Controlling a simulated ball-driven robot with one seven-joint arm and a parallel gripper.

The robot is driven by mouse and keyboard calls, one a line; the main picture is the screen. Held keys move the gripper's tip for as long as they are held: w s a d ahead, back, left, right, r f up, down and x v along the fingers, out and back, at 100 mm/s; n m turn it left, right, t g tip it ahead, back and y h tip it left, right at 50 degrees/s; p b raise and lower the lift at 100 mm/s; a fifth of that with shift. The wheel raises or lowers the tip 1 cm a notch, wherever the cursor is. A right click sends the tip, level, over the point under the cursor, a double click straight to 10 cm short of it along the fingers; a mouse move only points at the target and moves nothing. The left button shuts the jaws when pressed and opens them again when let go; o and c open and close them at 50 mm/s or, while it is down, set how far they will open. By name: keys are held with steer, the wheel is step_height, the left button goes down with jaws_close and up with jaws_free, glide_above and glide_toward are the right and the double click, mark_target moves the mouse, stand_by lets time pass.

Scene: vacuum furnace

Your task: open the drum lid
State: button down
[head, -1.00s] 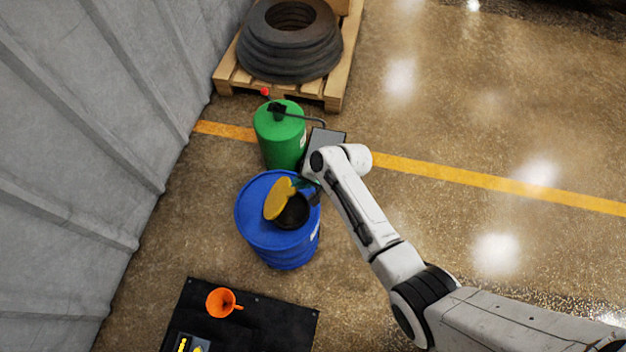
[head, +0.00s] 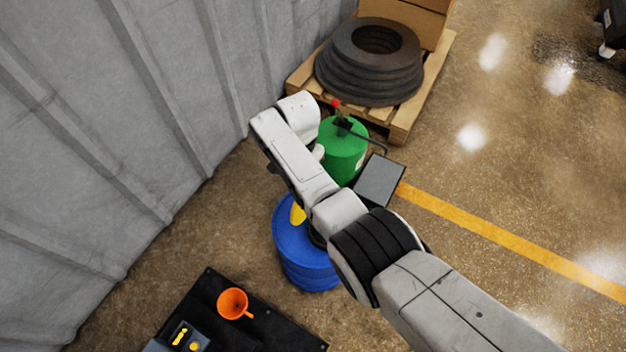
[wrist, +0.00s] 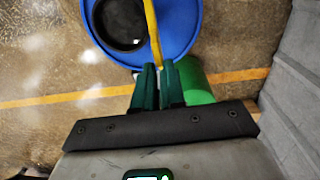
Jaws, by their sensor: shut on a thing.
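The blue drum (head: 310,262) stands on the floor, partly hidden by my arm in the head view. Its top also shows in the wrist view (wrist: 188,22). The yellow lid (wrist: 152,28) appears nearly edge-on in the wrist view, raised beside the round dark opening (wrist: 122,18), which is uncovered. Only a sliver of the lid (head: 297,214) shows in the head view. My gripper (wrist: 159,67) has green fingers closed on the near edge of the lid. In the head view the gripper is hidden behind my arm.
A green canister (head: 342,150) with a red-tipped pump stands close behind the drum. Behind it, a wooden pallet (head: 405,122) carries stacked tyres (head: 370,72). A ribbed grey wall (head: 120,130) bounds the left. An orange funnel (head: 232,303) lies on a black mat (head: 262,325).

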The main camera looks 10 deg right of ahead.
steer(key=shift+w+a+f+b, duration=0.3)
steer(key=shift+w+a+b, duration=0.2)
steer(key=shift+a+b, duration=0.3)
steer(key=c, duration=1.2)
jaws_free()
steer(key=shift+r, duration=0.1)
steer(key=r+p, duration=0.1)
steer(key=r, duration=0.4)
steer(key=r+p, duration=0.2)
steer(key=r, duration=0.3)
steer(key=shift+w+a+r, duration=0.15)
steer(key=shift+w+r, duration=0.05)
steer(key=shift+r, duration=0.15)
